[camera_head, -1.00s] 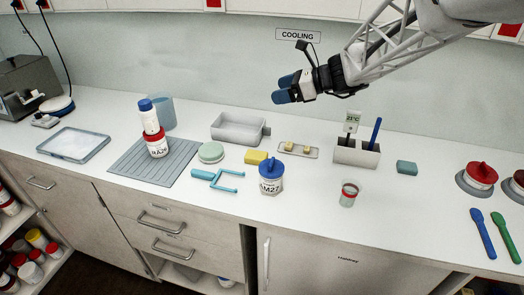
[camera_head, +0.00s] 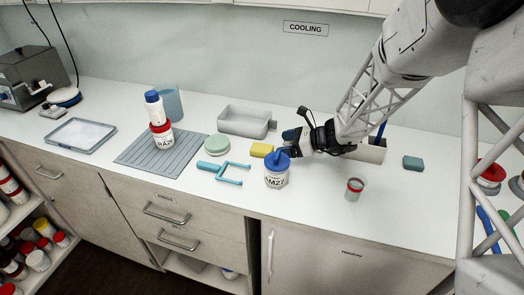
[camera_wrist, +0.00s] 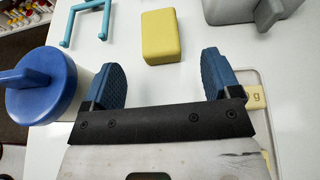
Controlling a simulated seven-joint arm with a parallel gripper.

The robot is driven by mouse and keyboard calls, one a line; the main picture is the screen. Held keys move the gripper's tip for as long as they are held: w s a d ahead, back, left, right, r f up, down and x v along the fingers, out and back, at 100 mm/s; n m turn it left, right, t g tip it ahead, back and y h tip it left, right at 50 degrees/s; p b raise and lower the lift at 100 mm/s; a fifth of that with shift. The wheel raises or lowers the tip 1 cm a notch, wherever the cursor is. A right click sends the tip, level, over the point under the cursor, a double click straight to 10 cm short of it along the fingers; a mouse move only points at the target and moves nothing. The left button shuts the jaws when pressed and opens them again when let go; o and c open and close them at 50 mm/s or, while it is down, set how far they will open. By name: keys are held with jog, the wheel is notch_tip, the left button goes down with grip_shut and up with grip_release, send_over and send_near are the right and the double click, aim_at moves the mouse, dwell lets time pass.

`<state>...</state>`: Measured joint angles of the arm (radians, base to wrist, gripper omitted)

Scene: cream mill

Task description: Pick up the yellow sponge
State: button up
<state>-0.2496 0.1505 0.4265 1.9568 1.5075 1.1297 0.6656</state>
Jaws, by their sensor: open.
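The yellow sponge (camera_head: 262,149) lies on the white counter behind the jar with the blue lid. In the wrist view the sponge (camera_wrist: 162,37) is a whole yellow block, ahead of and roughly between my two fingertips. My gripper (camera_head: 286,143) is low over the counter, just right of the sponge, with blue finger pads. In the wrist view my gripper (camera_wrist: 162,70) is open, with nothing between the fingers. The sponge lies beyond the fingertips and appears apart from them.
The blue-lidded jar (camera_wrist: 40,85) stands close beside my left finger. A grey tray (camera_head: 246,121) is behind the sponge, and a light-blue forked tool (camera_head: 223,172) lies to its left. A small tray with yellow pieces (camera_wrist: 256,97) is beside my right finger.

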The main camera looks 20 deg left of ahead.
aim_at(263, 147)
dwell(0.3)
jog(key=shift+x, duration=1.3)
jog(key=shift+x, duration=2.6)
jog(key=shift+s, duration=0.1)
jog(key=shift+c, duration=0.3)
jog(key=c, duration=0.9)
